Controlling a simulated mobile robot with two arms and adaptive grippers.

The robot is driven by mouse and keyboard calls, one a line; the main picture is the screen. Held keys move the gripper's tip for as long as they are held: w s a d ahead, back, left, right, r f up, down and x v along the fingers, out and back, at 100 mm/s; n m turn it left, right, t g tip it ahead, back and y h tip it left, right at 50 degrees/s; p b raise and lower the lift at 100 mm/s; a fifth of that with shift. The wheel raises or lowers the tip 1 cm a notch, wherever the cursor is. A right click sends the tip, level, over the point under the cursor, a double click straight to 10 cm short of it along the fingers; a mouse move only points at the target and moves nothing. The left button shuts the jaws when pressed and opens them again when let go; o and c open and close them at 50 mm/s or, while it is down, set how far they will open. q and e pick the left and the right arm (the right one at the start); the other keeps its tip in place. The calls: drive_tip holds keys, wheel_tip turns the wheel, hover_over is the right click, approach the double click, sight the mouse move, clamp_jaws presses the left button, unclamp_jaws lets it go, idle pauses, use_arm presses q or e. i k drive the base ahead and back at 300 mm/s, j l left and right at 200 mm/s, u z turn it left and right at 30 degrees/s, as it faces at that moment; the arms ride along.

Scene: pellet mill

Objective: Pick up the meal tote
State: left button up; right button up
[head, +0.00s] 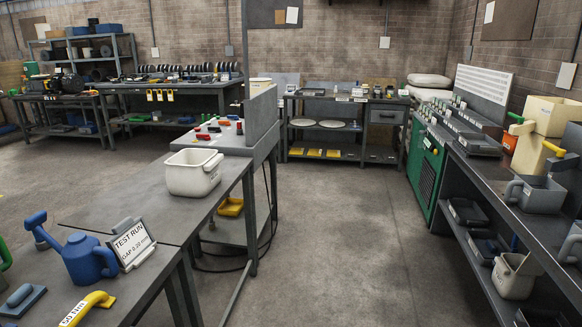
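A cream-white, open-topped tote (193,180) stands upright on the grey bench at the left-centre, near its right-hand edge. A small label shows on its right end. It looks like the meal tote, but I cannot read the label. A similar cream container (514,280) with a grey part against it sits on the low shelf at the right. Neither of my grippers is in view, and nothing touches the tote on the bench.
A blue can (84,260), a "TEST RUN" sign (131,243) and a yellow-handled tool (88,308) are on the near left bench. Grey containers (535,193) and cream bins (548,118) stand on the right bench. The concrete floor (345,240) between the benches is clear.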

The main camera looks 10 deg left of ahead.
sight(194, 173)
drive_tip(key=i+u, duration=0.15)
drive_tip(key=i, duration=0.55)
drive_tip(key=i+l+u, duration=0.2)
drive_tip(key=i, duration=0.55)
